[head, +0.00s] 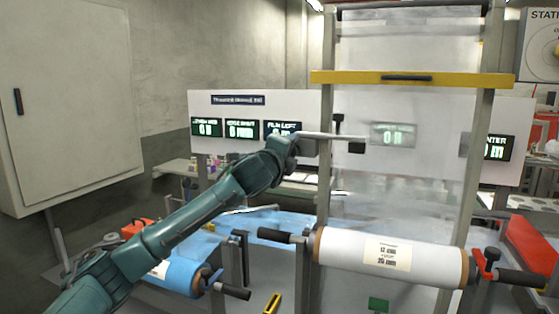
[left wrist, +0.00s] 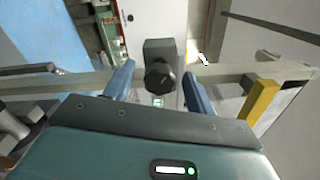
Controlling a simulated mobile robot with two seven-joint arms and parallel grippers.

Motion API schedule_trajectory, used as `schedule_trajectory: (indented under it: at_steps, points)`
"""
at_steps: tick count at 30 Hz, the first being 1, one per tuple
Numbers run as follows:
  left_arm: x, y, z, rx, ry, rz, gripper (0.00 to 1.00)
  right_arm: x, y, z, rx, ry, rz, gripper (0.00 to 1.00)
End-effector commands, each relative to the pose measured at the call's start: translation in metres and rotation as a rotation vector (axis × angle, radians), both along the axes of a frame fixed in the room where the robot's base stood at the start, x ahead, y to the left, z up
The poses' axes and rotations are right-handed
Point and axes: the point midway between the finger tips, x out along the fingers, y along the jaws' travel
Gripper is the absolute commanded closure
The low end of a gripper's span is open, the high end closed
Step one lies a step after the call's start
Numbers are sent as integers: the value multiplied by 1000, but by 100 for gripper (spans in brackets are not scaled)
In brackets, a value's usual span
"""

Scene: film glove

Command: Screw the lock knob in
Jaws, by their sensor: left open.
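The dark lock knob (left wrist: 160,76) sits on the end of a grey block (left wrist: 162,48) in the left wrist view. The block is at the frame post (left wrist: 230,72). My left gripper (left wrist: 159,70) is open, with one blue finger on each side of the knob. Gaps show between the fingers and the knob, so it is not gripped. In the head view my left gripper (head: 312,148) reaches in from the left to the left frame post (head: 326,190). I cannot clearly make out the knob there. My right gripper is not in view.
A yellow guard bar (head: 450,80) crosses the clear film panel (head: 410,40) above the gripper. A white film roll (head: 340,250) hangs below it, and a blue roll (head: 180,277) is at the lower left. A display board (head: 225,110) stands behind.

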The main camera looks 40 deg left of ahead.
Motion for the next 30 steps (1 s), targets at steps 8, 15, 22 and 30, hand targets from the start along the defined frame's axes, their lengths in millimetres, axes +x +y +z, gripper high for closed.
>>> schedule_trajectory:
  at_steps: [8, 15, 22, 30]
  points:
    - [-50, -13, -5, 6, 1, -2, 45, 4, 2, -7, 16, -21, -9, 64]
    - [-98, -24, -4, 5, 2, -3, 45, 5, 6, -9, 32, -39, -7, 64]
    - [-119, -30, -3, 1, 4, -2, 45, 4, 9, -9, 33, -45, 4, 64]
    - [-122, -30, -2, 0, 4, -2, 45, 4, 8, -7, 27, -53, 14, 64]
